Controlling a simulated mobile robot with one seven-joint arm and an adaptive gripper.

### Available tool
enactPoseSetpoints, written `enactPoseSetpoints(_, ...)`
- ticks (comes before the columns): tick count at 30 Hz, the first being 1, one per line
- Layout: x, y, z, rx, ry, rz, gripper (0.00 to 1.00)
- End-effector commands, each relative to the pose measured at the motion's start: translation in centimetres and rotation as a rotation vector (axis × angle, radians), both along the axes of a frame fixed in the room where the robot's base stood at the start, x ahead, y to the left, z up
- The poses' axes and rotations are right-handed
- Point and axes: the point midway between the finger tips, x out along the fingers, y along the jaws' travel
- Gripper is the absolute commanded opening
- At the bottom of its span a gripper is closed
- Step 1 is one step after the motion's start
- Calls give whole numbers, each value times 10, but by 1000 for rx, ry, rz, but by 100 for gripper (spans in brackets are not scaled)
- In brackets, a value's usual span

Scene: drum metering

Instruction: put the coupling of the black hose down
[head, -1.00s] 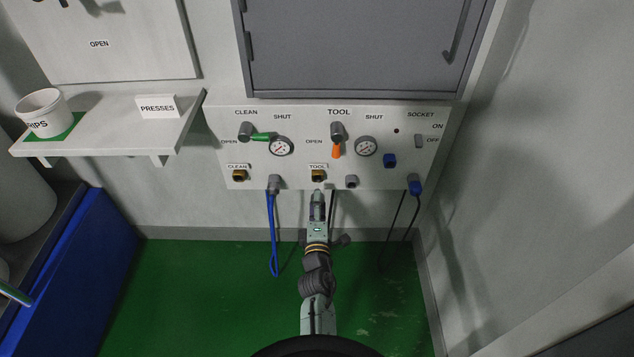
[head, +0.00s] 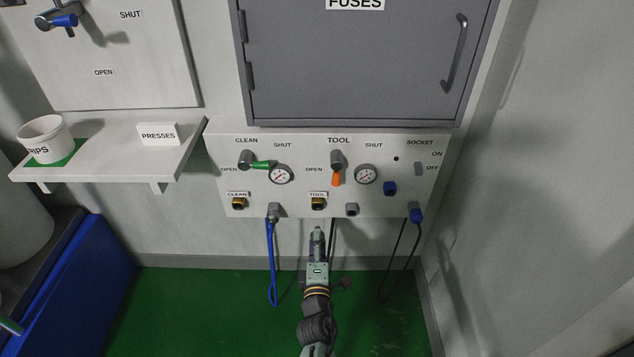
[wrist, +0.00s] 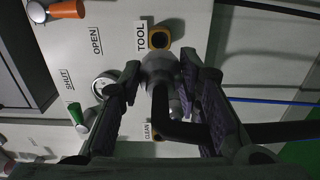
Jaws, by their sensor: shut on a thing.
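My gripper (head: 318,232) is in front of the wall panel, below the TOOL port (head: 318,203). In the wrist view my gripper (wrist: 165,95) is shut on the grey coupling (wrist: 158,68) of the black hose (wrist: 170,122). The coupling is between the fingers, and the hose bends away to the right. The TOOL port also shows in the wrist view (wrist: 159,39), just beyond the coupling; the coupling appears apart from it. In the head view the gripper hides the coupling. A grey empty-looking holder (head: 352,209) is right of the TOOL port.
A blue hose (head: 271,262) hangs from a grey fitting (head: 273,212) left of my gripper. A blue plug with a dark cable (head: 415,215) is at the right. The orange handle (head: 336,178) points down; the green handle (head: 262,164) points right. A grey cabinet (head: 350,70) is above.

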Motion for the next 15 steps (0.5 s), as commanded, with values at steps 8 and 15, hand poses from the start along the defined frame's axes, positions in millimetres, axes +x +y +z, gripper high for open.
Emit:
enactPoseSetpoints(8, 3, 4, -18, 2, 10, 18, 0)
enactPoseSetpoints(15, 7, 8, -83, 10, 13, 40, 0)
